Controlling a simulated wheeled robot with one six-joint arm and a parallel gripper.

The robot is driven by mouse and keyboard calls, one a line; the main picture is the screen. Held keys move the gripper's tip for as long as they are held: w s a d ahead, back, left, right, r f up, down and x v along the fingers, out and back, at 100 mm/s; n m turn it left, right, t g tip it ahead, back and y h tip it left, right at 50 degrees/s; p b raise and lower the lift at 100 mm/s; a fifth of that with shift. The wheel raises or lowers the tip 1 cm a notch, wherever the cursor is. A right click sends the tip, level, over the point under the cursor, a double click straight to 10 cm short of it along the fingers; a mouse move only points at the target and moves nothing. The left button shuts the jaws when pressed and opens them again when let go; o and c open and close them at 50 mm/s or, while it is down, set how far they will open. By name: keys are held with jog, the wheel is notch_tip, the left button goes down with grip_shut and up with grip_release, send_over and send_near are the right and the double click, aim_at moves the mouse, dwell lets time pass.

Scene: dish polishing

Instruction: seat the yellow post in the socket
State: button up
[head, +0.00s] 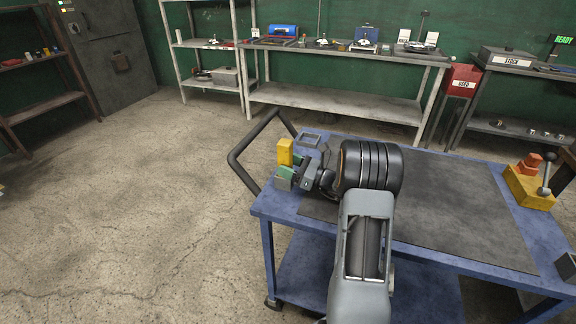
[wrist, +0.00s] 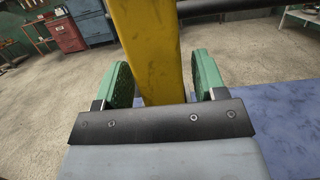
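The yellow post (head: 285,152) stands about upright between the green finger pads of my gripper (head: 285,176), near the left edge of the blue cart. In the wrist view the post (wrist: 152,50) rises between the two green pads (wrist: 163,85) and runs out of the top of the picture. Its lower end is hidden by the pads and the gripper body.
The blue cart (head: 262,207) carries a dark mat (head: 455,205), mostly clear. A yellow block with an orange piece and a lever (head: 530,188) stands at its right. A black handle bar (head: 240,160) loops out at the left. Shelves and a bench (head: 340,97) stand behind.

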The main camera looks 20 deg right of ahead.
jog(key=shift+o, duration=0.6)
jog(key=shift+f, duration=0.1)
jog(key=shift+s+d, duration=0.25)
jog(key=shift+d, duration=0.05)
jog(key=v, duration=0.4)
jog(key=r+v, duration=0.1)
jog(key=v, duration=0.4)
jog(key=r+v, duration=0.1)
jog(key=v, duration=0.4)
jog(key=shift+s+d+r, duration=0.15)
jog(key=shift+s+r, duration=0.05)
jog(key=shift+s, duration=0.05)
jog(key=shift+r, duration=0.1)
